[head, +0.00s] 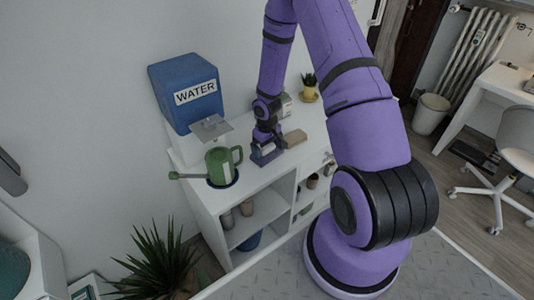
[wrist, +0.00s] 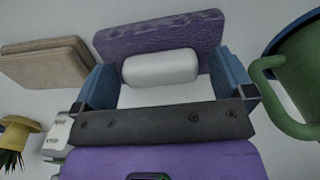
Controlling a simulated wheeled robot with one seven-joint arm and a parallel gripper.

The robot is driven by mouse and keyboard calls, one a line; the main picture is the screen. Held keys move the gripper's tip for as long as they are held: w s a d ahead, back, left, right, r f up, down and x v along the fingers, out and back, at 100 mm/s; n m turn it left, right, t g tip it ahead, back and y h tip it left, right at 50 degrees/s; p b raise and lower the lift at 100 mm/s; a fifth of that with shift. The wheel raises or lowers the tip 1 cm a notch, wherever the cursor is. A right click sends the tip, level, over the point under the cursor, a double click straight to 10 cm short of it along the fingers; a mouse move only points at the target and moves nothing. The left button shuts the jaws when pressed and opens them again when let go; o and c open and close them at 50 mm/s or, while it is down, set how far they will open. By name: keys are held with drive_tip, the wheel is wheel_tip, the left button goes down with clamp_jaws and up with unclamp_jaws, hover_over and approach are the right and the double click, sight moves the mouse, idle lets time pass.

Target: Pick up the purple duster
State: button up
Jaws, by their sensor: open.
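The purple duster (wrist: 160,36) lies on the white shelf desk, with a pale grey rounded handle (wrist: 160,67) on it. In the wrist view, my gripper (wrist: 164,72) is open, with one blue finger on the left and one on the right of the handle. The fingers reach the duster, with a gap at each side of the handle; I cannot tell whether they touch it. In the head view, my gripper (head: 265,147) is low over the desk, and the duster (head: 262,158) is partly hidden beneath it.
A beige block (head: 294,138) lies right of my gripper. A green watering can (head: 221,164) stands to its left, near the blue water box (head: 187,92). A small potted plant (head: 309,87) and a white box (head: 286,105) stand behind. The desk (head: 262,183) is bare in front.

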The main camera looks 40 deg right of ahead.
sight(266, 148)
drive_tip(key=shift+f, duration=0.25)
drive_tip(key=c, duration=0.9)
drive_tip(key=shift+r, duration=0.2)
drive_tip(key=shift+c, duration=0.2)
drive_tip(key=shift+r, duration=0.95)
drive_tip(key=shift+s+a+r, duration=0.25)
drive_tip(key=shift+a+r, duration=0.1)
drive_tip(key=shift+r, duration=0.35)
drive_tip(key=s+a+r, duration=0.1)
drive_tip(key=s+a, duration=0.9)
drive_tip(key=a, duration=0.1)
drive_tip(key=shift+r, duration=0.2)
drive_tip(key=shift+s+a, duration=0.1)
drive_tip(key=shift+o, duration=0.5)
